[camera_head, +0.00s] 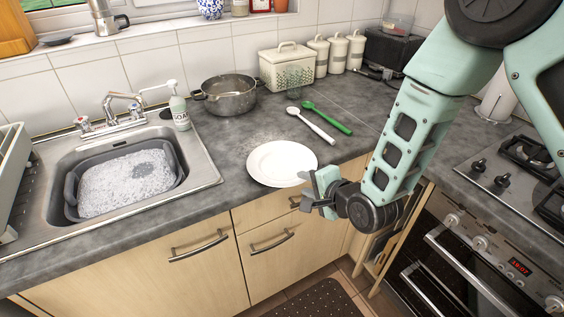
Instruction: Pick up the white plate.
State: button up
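The white plate (276,164) lies flat on the grey worktop, right of the sink and close to the counter's front edge. My gripper (309,192) is at the plate's front right, in front of the counter edge in this view. Its fingers look apart, with nothing seen between them. One fingertip overlaps the plate's lower right rim in the picture; I cannot tell whether it touches. The rest of the plate is in plain view.
A sink with a grey basin of suds (125,183) and a soap bottle (180,112) is at left. A pot (228,97), a white spoon (312,125) and a green spoon (328,118) lie behind the plate. A stove (515,165) is at right.

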jog(key=shift+x, duration=1.4)
grip_shut()
jog(key=shift+r, duration=0.1)
